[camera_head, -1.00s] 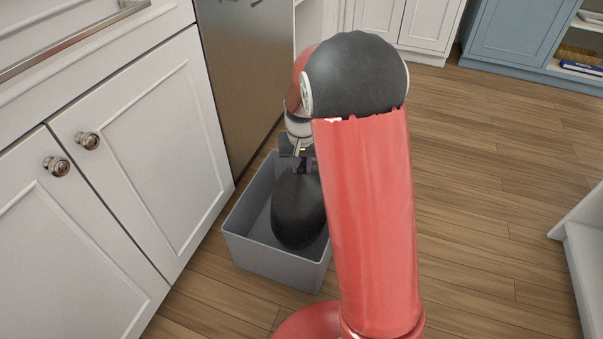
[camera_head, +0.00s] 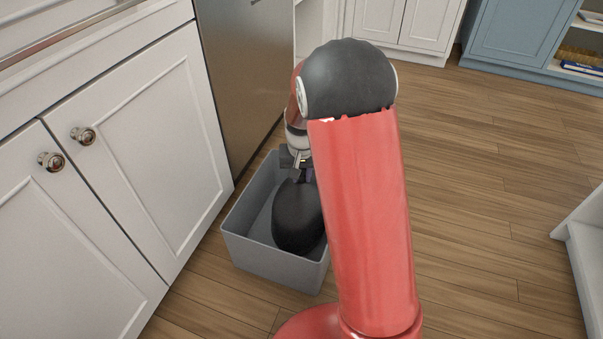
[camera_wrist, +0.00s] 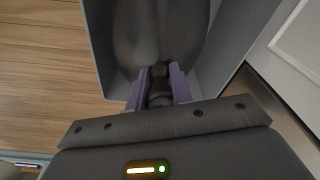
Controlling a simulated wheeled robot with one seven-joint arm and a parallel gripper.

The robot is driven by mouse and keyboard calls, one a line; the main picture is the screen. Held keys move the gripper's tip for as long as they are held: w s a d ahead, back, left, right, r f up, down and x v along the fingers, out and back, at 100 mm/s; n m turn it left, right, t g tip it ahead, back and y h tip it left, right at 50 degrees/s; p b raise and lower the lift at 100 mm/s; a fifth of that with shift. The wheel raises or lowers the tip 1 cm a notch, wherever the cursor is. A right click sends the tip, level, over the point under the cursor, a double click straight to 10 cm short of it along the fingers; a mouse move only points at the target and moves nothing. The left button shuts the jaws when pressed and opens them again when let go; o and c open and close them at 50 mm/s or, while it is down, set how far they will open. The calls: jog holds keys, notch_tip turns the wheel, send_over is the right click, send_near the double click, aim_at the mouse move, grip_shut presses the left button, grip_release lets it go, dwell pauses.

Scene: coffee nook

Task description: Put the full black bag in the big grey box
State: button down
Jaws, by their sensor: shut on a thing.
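The full black bag (camera_head: 297,219) hangs upright from my gripper (camera_head: 304,176) and is within the walls of the big grey box (camera_head: 268,262). In the wrist view my gripper (camera_wrist: 159,88) is shut on the gathered top of the black bag (camera_wrist: 160,30), its purple fingers on both sides of the neck. The grey box (camera_wrist: 97,40) shows around the bag in that view. My arm hides the box's right part and the bag's right edge in the head view. I cannot tell whether the bag's bottom touches the box floor.
White cabinets (camera_head: 140,160) with round knobs stand close at the left of the box, and a steel appliance (camera_head: 240,80) stands behind it. Wooden floor (camera_head: 480,200) is open to the right. A white shelf unit (camera_head: 585,240) stands at the far right edge.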

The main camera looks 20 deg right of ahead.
jog(key=c, duration=1.2)
grip_release()
jog(key=shift+c, duration=0.2)
jog(key=shift+r, duration=0.1)
notch_tip(320, 180, up, 13)
jog(key=s+p, duration=0.1)
jog(key=p, duration=0.2)
jog(key=s+a+r+n+t, duration=0.1)
jog(key=s+r+t, duration=0.1)
jog(key=s+r, duration=0.9)
jog(key=s+a+n+t, duration=0.1)
jog(key=s+t, duration=0.1)
jog(key=s, duration=1.3)
jog(key=shift+s+n, duration=0.2)
jog(key=shift+n, duration=0.2)
